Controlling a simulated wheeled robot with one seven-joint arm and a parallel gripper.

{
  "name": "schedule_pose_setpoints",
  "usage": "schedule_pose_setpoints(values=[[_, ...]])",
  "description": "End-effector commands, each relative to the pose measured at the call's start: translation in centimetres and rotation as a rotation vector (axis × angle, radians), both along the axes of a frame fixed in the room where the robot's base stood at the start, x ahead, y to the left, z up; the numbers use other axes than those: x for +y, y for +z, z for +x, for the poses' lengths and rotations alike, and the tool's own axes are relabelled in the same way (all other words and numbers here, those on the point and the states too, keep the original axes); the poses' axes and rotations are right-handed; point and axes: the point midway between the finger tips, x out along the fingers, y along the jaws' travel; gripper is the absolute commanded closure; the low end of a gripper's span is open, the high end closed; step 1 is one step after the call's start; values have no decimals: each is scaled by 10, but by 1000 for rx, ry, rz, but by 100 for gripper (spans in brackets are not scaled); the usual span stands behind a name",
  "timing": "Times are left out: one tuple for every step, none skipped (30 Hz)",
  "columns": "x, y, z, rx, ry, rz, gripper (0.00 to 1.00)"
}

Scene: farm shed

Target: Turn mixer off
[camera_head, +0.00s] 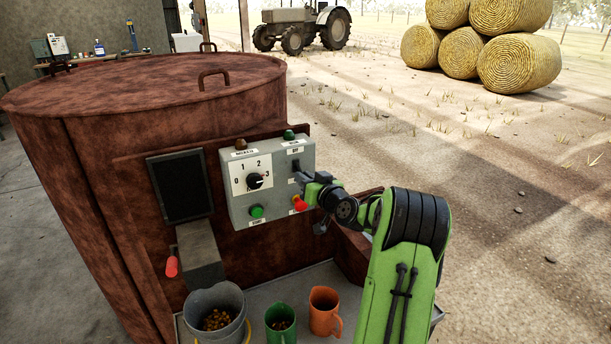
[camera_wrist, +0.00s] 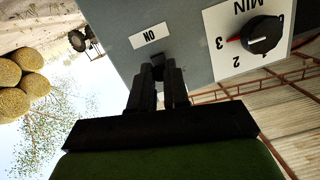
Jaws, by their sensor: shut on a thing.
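The mixer (camera_head: 100,160) is a rust-red round drum with a grey control box (camera_head: 236,212) on its side. The box has a 0 to 3 dial (camera_head: 255,181), a green button (camera_head: 257,211) and a red button (camera_head: 300,203). At its right is a dark switch lever (camera_head: 296,165) below an OFF label. My gripper (camera_head: 300,178) is at this lever. In the wrist view my gripper (camera_wrist: 158,75) is shut on the dark lever (camera_wrist: 158,59), close to an upside-down ON label (camera_wrist: 149,37). The fingers partly hide the lever, so I cannot tell its exact position.
A shelf (camera_head: 255,318) below the box holds a grey bucket (camera_head: 214,298), a green mug (camera_head: 281,320) and an orange mug (camera_head: 324,308). A dark screen (camera_head: 180,186) sits left of the box. Hay bales (camera_head: 520,64) and a tractor (camera_head: 303,25) are far off.

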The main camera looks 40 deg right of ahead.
Motion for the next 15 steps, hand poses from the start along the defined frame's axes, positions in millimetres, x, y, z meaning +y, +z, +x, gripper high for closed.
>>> schedule_pose_setpoints(values=[[1, 9, 0, 34, 0, 7, 100], [1, 11, 0, 55, 1, 13, 100], [1, 13, -1, 86, 1, 22, 100], [1, 16, -1, 109, 1, 31, 100], [1, 17, -1, 134, 1, 36, 100], [1, 20, -1, 168, 1, 47, 100], [1, 22, -1, 195, 1, 54, 100], [1, 24, 0, 221, 2, 63, 100], [1, 26, -1, 257, 0, 73, 100], [1, 28, 0, 284, 1, 82, 100], [1, 29, 0, 310, 1, 89, 100], [0, 32, 0, 345, 0, 99, 100], [0, 33, 1, 371, 1, 108, 100], [0, 35, 1, 395, 2, 116, 100], [0, 37, 1, 428, 0, 124, 100]])
